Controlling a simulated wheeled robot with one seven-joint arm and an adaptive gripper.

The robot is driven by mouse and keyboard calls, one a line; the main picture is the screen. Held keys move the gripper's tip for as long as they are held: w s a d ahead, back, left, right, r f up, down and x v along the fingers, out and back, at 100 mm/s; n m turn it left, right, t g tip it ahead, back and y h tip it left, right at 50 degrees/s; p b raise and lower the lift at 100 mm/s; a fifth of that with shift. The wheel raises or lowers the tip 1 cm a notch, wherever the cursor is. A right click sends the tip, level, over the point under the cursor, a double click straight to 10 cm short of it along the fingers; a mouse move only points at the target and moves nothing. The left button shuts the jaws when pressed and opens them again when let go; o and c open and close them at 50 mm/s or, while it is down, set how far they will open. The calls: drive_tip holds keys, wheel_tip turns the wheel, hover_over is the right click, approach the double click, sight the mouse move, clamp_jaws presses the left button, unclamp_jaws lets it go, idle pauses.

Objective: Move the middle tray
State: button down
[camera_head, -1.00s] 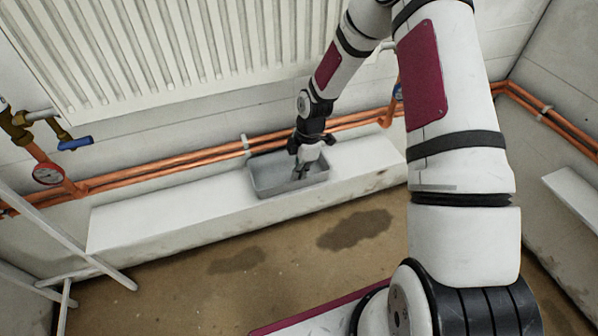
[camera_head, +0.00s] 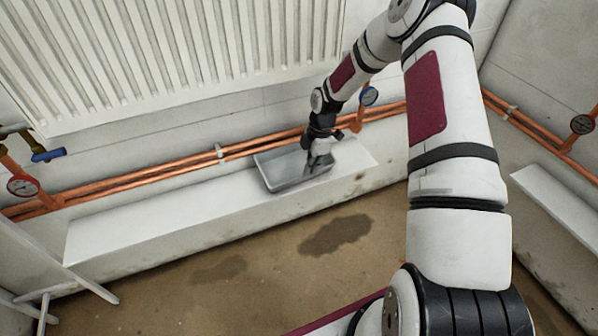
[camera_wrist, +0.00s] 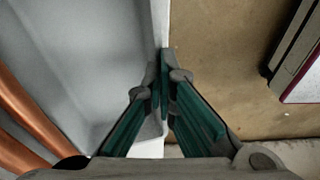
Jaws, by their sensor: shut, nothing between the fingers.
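A grey metal tray (camera_head: 277,178) sits on the white ledge (camera_head: 170,215) below the radiator, towards the ledge's right end. It is the only tray in view. My gripper (camera_head: 313,168) points down over the right part of the tray, and its fingers hide part of that side. In the wrist view my gripper (camera_wrist: 165,75) has its fingers together with nothing between them. The tray's grey surface (camera_wrist: 75,60) fills the left of that view. I cannot tell whether the fingertips touch the tray's wall.
Copper pipes (camera_head: 130,182) run along the wall behind the ledge, under the white radiator (camera_head: 180,55). Gauges stand at the left (camera_head: 22,186) and right (camera_head: 583,124). The ledge is clear left of the tray, with a short bare stretch on its right.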

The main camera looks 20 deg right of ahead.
drive_tip(key=d, duration=1.2)
drive_tip(key=shift+d, duration=0.2)
